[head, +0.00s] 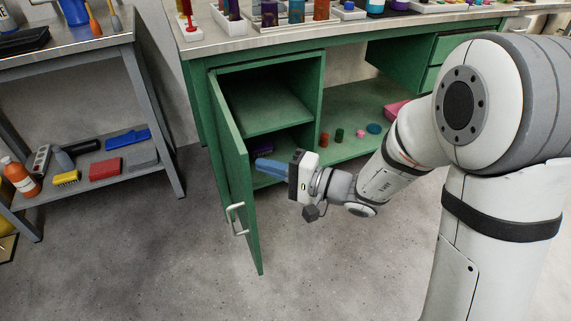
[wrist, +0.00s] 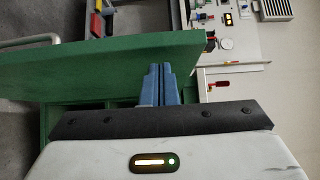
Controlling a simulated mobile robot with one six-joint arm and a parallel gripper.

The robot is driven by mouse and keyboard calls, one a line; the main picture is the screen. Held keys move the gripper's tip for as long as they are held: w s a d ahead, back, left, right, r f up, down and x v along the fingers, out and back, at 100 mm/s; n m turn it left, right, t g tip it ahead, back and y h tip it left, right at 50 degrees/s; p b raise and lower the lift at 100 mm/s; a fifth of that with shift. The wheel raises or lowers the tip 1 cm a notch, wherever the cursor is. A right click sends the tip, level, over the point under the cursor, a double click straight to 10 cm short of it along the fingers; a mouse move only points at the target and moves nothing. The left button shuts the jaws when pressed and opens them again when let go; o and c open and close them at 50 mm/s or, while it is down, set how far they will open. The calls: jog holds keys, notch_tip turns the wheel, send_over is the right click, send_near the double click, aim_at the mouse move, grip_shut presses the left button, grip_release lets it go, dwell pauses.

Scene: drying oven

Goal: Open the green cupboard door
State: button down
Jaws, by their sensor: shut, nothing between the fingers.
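The green cupboard door (head: 234,172) stands wide open in the head view, swung out toward the front left, with its white handle (head: 236,218) on the outer face. My gripper (head: 262,166) is shut and empty, its blue fingers close to the door's inner side. I cannot tell whether they touch it. In the wrist view the door (wrist: 110,70) spans the left and middle, the handle (wrist: 30,42) shows at the far left, and the shut blue fingertips (wrist: 159,70) overlap the door's face. The open cupboard (head: 268,105) shows an inner shelf.
A grey metal shelf (head: 160,120) with several tools stands left of the door. Small coloured items and a teal disc (head: 374,128) lie on the lower green shelf. The bench top (head: 230,42) above holds racks and bottles. Floor in front (head: 150,265) is clear.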

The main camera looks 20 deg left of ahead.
jog(key=shift+s+a, duration=0.4)
jog(key=s+d+b, duration=0.4)
jog(key=d+b, duration=0.4)
jog(key=d, duration=0.2)
jog(key=shift+s+d+b, duration=0.3)
jog(key=shift+d+b, duration=0.05)
jog(key=shift+d, duration=0.05)
jog(key=shift+w, duration=0.15)
